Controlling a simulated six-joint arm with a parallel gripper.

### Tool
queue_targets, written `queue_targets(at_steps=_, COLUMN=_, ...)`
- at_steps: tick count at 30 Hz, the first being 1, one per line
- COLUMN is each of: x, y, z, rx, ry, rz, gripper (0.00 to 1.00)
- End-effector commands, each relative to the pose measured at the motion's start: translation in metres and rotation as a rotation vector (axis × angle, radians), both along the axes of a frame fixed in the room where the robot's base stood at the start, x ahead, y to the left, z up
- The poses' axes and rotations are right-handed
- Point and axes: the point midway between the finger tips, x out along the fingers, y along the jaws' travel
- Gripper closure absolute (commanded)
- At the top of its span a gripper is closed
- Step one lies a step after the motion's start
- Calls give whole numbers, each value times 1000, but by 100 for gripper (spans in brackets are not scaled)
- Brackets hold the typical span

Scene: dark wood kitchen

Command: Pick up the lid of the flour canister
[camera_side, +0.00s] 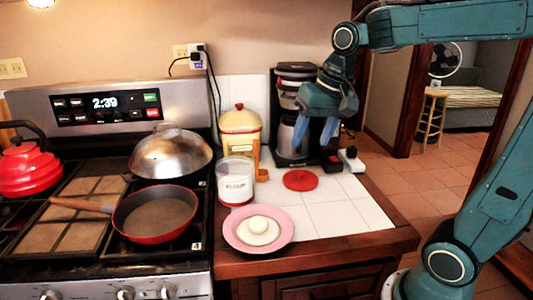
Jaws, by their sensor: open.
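A cream-yellow canister (240,143) stands at the back of the white tiled counter. Its yellow lid (239,120) with a red knob sits on top. In front of it stands a whitish jar (236,185) with dark lettering too small to read. A flat round red disc (300,180), which looks like a lid, lies on the tiles to the jar's right. I cannot tell for sure which container is the flour canister. My gripper (315,138) is open and empty, fingers pointing down, in front of the coffee maker and above and beyond the red disc.
A coffee maker (296,74) stands behind my gripper. A pink plate (233,237) with a white round item is at the counter's front. Small dark and white items (350,160) lie to the right. The stove with a red pan (155,228) is left. The front right tiles are clear.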

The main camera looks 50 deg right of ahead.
Motion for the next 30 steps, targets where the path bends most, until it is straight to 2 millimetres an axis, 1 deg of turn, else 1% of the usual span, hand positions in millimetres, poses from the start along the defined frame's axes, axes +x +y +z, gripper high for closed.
queue_targets(at_steps=1, x=10, y=-7, z=-2, rx=13, ry=16, rz=-37, gripper=46)
queue_targets(at_steps=3, x=23, y=-17, z=-5, rx=32, ry=35, rz=-89, gripper=46)
queue_targets(at_steps=8, x=51, y=-42, z=-13, rx=73, ry=76, rz=-211, gripper=46)
queue_targets(at_steps=14, x=83, y=-76, z=-31, rx=121, ry=127, rz=-362, gripper=46)
queue_targets(at_steps=21, x=113, y=-123, z=-62, rx=176, ry=190, rz=-545, gripper=46)
queue_targets(at_steps=26, x=129, y=-156, z=-87, rx=211, ry=232, rz=-667, gripper=46)
queue_targets(at_steps=30, x=138, y=-186, z=-113, rx=240, ry=269, rz=-776, gripper=46)
